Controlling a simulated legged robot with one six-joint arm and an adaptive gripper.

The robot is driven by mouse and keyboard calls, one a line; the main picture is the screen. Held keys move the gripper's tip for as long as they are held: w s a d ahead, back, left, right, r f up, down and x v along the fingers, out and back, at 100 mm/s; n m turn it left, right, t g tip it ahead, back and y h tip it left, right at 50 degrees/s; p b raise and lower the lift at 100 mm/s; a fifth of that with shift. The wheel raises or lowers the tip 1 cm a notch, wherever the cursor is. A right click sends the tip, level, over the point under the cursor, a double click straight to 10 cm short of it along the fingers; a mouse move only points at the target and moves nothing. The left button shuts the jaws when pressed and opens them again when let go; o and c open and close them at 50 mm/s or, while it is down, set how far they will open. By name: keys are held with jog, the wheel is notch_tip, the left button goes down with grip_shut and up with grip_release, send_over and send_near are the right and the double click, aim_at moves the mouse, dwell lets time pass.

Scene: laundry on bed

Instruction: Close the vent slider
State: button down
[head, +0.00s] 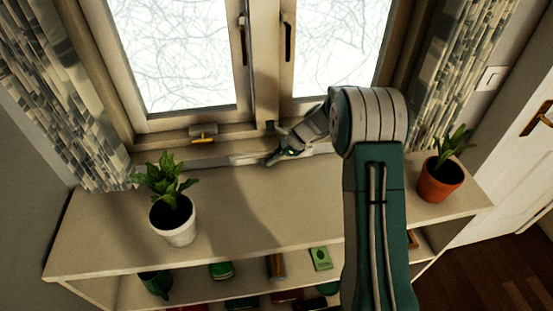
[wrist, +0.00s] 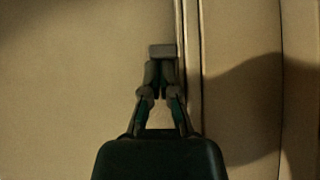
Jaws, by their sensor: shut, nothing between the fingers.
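A small fitting with a yellow bar (head: 203,132) sits on the lower frame of the left window. A pale narrow strip (head: 243,159) runs along the window's base beside my gripper. I cannot tell for sure which of these is the vent slider. My gripper (head: 270,158) is shut and empty, low in front of the window frame and right of the yellow-barred fitting. In the wrist view, its fingers (wrist: 160,62) meet at a small grey block, which may be the fingertips or a knob. A beige surface with vertical ridges lies beyond them.
A white-potted plant (head: 173,219) stands on the left of the shelf top (head: 260,215), and a terracotta-potted plant (head: 440,178) on the right. Patterned curtains (head: 62,95) flank the window. The shelf top between the pots is clear.

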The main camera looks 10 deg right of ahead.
jog(key=v, duration=1.2)
jog(key=shift+f, duration=0.1)
